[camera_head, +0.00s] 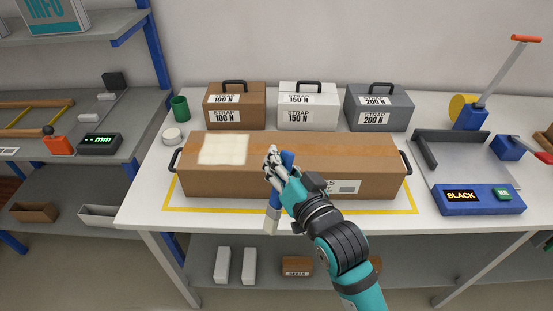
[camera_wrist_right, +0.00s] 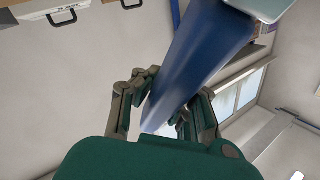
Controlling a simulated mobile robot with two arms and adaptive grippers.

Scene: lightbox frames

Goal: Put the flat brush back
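The flat brush (camera_head: 271,219) has a blue handle and a pale head, and hangs head down in front of a long brown box (camera_head: 300,182). My right gripper (camera_head: 276,168) is closed around its handle, above the front part of the box. In the right wrist view, the blue handle (camera_wrist_right: 195,60) runs between the fingers of the right gripper (camera_wrist_right: 160,105) and fills much of the upper middle. A green cup (camera_head: 180,108) stands empty-looking at the back left of the table, beside a small white round pot (camera_head: 172,135). My left gripper is not in view.
The box has a pale patch (camera_head: 223,149) on top and handles at both ends. It sits within a yellow outline on the white table (camera_head: 145,203). Three labelled strap cases (camera_head: 234,115) stand behind it. A strapping tool (camera_head: 470,112) and SLACK panel (camera_head: 465,203) are at right.

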